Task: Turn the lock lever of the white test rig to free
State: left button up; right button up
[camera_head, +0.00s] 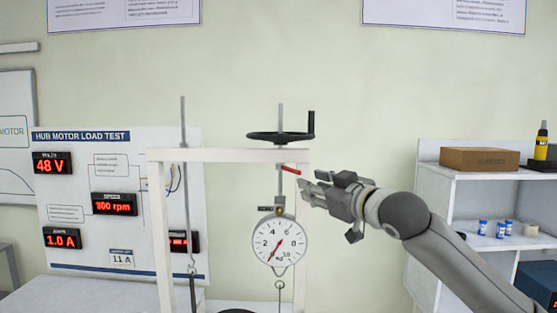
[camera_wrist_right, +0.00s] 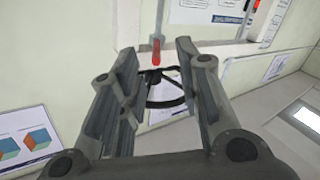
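The white test rig (camera_head: 225,155) stands in the middle of the head view. A short red lever (camera_head: 291,170) sticks out from its spindle, below the crossbar, and points right and slightly down. My right gripper (camera_head: 304,190) is just below and right of the lever's tip. In the right wrist view the red lever (camera_wrist_right: 156,50) appears between the two spread fingertips (camera_wrist_right: 157,47), with gaps on both sides. The right gripper is open and empty; I cannot tell how deep the lever sits between the fingers. My left gripper is not in view.
A black handwheel (camera_head: 280,136) sits above the crossbar, over the lever. A round dial scale (camera_head: 279,241) hangs below the lever, close to the gripper. A display panel (camera_head: 85,190) stands at left. A white shelf (camera_head: 430,200) with a brown box (camera_head: 480,159) stands at right.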

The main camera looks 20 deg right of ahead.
aim_at(301, 174)
jog(key=p+x, duration=0.1)
jog(key=x, duration=0.1)
jog(key=r+p+x, duration=0.1)
jog(key=p+x, duration=0.1)
jog(key=x, duration=0.1)
jog(key=p+x, duration=0.1)
jog(key=x, duration=0.2)
jog(key=shift+w+d+r+p, duration=0.1)
jog(key=shift+w+r+p, duration=0.1)
jog(key=shift+r+p, duration=0.2)
jog(key=shift+r, duration=0.15)
jog(key=shift+w+f, duration=0.2)
jog(key=shift+w, duration=0.15)
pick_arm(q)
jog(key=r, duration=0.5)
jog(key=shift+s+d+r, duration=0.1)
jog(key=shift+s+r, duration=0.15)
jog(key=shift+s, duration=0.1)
pick_arm(e)
jog(key=shift+s, duration=0.15)
grip_shut()
